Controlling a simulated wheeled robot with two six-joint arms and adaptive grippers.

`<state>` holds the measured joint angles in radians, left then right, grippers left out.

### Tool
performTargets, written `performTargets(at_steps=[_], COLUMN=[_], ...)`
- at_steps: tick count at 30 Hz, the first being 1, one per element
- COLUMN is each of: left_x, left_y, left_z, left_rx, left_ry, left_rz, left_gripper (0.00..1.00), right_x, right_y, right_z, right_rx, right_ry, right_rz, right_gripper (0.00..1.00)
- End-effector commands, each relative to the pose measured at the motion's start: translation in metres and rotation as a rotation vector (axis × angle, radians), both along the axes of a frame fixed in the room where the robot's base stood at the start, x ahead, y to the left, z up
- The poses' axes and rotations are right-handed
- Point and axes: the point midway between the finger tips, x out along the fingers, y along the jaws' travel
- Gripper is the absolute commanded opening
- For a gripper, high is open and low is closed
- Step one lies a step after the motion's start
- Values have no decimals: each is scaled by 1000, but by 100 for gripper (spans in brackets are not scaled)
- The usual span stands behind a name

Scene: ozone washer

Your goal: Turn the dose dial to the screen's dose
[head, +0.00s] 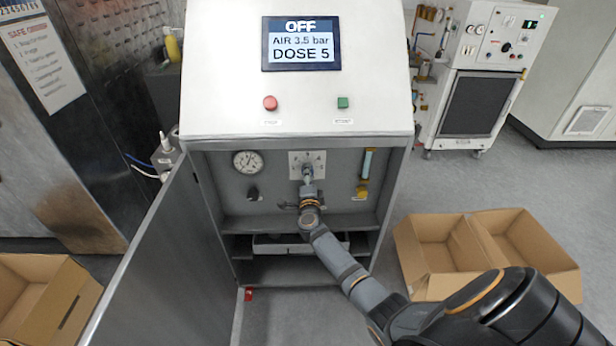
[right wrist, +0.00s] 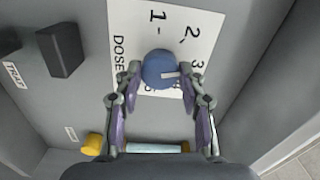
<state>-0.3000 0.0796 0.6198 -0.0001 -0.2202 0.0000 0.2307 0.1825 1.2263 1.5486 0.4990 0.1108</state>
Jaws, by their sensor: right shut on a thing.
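The screen (head: 301,44) at the top of the cabinet reads OFF, AIR 3.5 bar and DOSE 5. The dose dial (right wrist: 160,70) is a round blue knob on a white numbered plate (head: 295,158). In the right wrist view its white mark points right, roughly toward the 3. The marks 1, 2 and 3 show; those lower down are partly hidden by the dial and fingers. My right gripper (right wrist: 160,82) is shut on the dial, one finger at each side. In the head view the gripper (head: 308,178) largely covers the dial. My left gripper is not in view.
A pressure gauge (head: 247,161) and a black knob (head: 253,193) are left of the dial. A tube with a yellow fitting (head: 362,191) is right. The cabinet door (head: 165,265) stands open at left. Red (head: 270,103) and green (head: 343,102) buttons sit above. Cardboard boxes (head: 420,280) are on the floor.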

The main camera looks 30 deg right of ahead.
Motion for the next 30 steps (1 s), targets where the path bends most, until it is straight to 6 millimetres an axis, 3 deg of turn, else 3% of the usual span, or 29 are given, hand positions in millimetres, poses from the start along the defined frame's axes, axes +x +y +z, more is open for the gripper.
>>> performTargets(at_steps=[30], left_x=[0], left_y=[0], left_z=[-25], left_rx=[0], left_ry=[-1], left_rz=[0], left_gripper=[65], right_x=[0], right_y=[0], right_z=[-2], right_rx=[822], right_ry=[-504], right_rz=[1], right_gripper=[8])
